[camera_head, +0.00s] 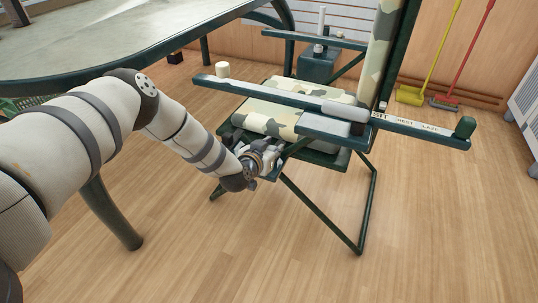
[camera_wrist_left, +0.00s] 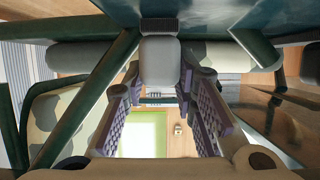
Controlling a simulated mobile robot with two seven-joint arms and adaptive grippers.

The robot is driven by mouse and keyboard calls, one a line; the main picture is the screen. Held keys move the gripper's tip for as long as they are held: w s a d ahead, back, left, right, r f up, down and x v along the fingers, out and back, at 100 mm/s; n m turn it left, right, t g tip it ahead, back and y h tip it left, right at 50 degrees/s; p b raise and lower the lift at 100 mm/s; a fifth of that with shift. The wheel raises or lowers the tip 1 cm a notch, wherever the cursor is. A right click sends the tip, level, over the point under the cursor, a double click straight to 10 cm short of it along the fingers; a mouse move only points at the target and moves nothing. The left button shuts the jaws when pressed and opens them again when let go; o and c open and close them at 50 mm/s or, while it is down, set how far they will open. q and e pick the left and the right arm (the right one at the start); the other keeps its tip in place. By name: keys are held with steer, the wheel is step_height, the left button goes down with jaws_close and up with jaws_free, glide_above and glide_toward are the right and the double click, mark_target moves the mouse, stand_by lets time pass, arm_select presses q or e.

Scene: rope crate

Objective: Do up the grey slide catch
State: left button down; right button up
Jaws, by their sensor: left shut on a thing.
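The grey slide catch (camera_head: 345,110) is a light grey, rounded block on the long dark green bar (camera_head: 265,92) that crosses the camouflage chair. In the left wrist view, a light grey block with a dark end (camera_wrist_left: 160,62), which looks like the catch, sits between the two purple-padded fingers (camera_wrist_left: 160,90). The left gripper is shut on it. My right gripper is in neither view.
The chair's folding legs (camera_head: 322,210) stand on the wood floor. A grey-topped green table (camera_head: 110,45) is at the upper left, above my arm. A yellow broom (camera_head: 410,95) and a red broom (camera_head: 446,103) lean at the back wall. Open floor lies in front and right.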

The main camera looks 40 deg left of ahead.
arm_select(q)
steer(key=shift+w+r, duration=0.1)
steer(key=c, duration=1.3)
jaws_free()
steer(key=shift+w, duration=0.1)
steer(key=v, duration=1.2)
